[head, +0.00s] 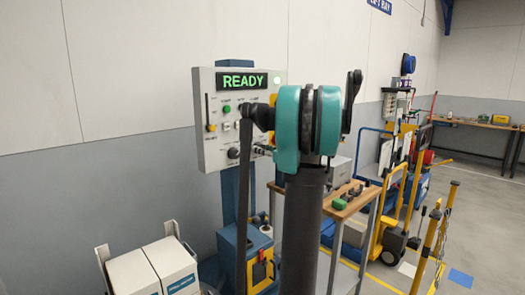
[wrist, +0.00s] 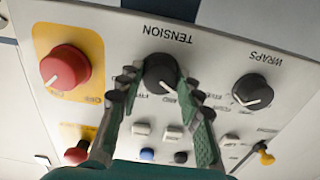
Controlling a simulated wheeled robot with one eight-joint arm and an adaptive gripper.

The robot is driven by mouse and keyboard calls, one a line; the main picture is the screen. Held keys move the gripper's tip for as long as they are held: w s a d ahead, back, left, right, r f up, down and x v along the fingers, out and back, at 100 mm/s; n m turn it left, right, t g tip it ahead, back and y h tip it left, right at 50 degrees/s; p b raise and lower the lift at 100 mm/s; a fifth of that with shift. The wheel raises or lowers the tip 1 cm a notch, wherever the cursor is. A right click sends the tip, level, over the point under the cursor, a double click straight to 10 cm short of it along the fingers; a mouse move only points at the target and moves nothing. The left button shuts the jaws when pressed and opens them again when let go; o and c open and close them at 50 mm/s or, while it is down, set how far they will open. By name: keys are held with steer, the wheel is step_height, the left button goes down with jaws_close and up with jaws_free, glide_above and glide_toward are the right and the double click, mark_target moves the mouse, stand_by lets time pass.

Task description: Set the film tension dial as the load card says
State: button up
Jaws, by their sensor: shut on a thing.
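The black film tension dial (wrist: 160,70) sits on the light grey panel under an upside-down label TENSION. A white pointer line shows on its lower part, toward the lower right in the picture. My gripper (wrist: 160,84) has one green finger on each side of the dial and is shut on it. Small words around the dial are partly hidden by the fingers. In the head view the control panel (head: 208,150) shows a green READY display (head: 243,81); my arm hides part of its right side. I cannot make out a readable load card.
A black WRAPS dial (wrist: 252,91) is to the right, a red knob on yellow (wrist: 66,68) to the left. Small buttons (wrist: 147,154) and a yellow-tipped lever (wrist: 266,158) lie below. White boxes (head: 140,272) stand at front left, a wooden-topped table (head: 343,208) to the right.

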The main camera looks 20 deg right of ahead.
steer(key=shift+m, duration=3.8)
steer(key=o, duration=1.2)
steer(key=shift+c, duration=0.2)
steer(key=shift+s, duration=0.1)
steer(key=v, duration=1.2)
